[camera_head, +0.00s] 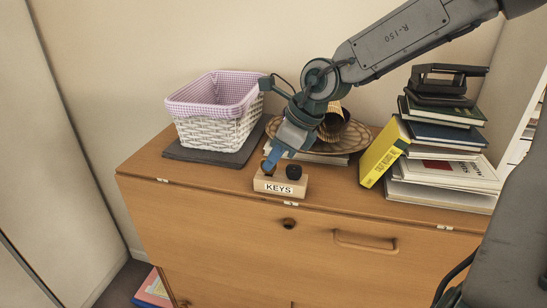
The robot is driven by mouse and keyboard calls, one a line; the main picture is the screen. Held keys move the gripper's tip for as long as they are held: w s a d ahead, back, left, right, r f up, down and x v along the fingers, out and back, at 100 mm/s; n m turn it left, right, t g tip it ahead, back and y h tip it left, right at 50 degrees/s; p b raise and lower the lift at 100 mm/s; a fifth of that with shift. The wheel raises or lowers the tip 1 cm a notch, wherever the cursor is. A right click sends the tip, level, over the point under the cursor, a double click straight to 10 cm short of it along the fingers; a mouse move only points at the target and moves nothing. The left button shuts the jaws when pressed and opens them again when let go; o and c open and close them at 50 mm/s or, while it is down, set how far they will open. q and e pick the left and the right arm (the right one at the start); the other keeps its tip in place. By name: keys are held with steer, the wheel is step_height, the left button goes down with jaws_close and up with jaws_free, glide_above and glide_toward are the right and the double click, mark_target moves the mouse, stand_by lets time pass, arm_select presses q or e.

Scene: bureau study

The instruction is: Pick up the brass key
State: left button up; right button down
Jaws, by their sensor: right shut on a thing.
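A small wooden block labelled KEYS (280,186) stands on the bureau top near its front edge. A dark, rounded key head (293,172) shows at the right of the block. My right gripper (269,165) comes down from the upper right, its blue fingertips at the left of the block's top. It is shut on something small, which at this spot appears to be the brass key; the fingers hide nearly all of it. I cannot tell whether it is still seated in the block. My left gripper is not in view.
A white wicker basket with lilac lining (215,132) stands on a dark mat at left. Behind my gripper are a woven tray (352,142) and a brass-coloured vessel (335,127). A yellow book (384,152) leans on a book stack (443,172) at right.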

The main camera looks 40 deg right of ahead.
steer(key=shift+r+p, duration=1.6)
steer(key=shift+r, duration=1.2)
